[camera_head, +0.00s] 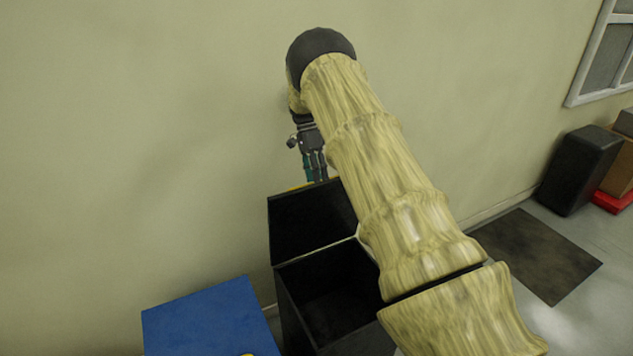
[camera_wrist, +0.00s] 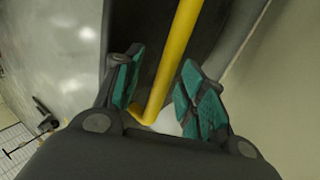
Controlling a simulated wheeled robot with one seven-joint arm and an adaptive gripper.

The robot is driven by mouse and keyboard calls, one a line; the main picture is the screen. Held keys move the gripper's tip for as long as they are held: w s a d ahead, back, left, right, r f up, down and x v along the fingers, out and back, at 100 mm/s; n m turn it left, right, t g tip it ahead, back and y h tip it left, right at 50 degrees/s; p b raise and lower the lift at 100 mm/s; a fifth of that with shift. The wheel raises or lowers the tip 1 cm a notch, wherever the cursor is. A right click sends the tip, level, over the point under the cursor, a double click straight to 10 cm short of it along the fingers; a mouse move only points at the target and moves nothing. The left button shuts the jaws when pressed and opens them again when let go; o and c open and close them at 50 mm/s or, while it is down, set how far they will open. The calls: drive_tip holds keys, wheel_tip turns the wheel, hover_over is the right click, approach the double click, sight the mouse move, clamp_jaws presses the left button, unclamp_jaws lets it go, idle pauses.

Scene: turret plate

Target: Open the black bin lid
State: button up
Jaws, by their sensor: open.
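The black bin (camera_head: 290,318) stands against the wall, and its dark inside shows. Its lid (camera_head: 308,222) stands steeply raised at the back. A yellow bar handle (camera_wrist: 178,62) runs between my gripper's teal-padded fingers in the wrist view; a bit of it shows at the lid's top edge in the head view (camera_head: 298,188). My gripper (camera_head: 316,172) is open and points down at the lid's top edge. The fingers (camera_wrist: 162,62) stand either side of the bar with gaps visible. My arm hides the right part of the bin and lid.
A blue-topped box (camera_head: 210,318) stands left of the bin. A dark mat (camera_head: 535,255) lies on the floor at right, with a black container (camera_head: 578,172) and a red item (camera_head: 612,201) beyond it. The wall is close behind my gripper.

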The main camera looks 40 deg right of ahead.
wheel_tip(320, 180, up, 7)
drive_tip(key=shift+s+f, duration=0.1)
drive_tip(key=shift+s, duration=0.05)
idle(0.6)
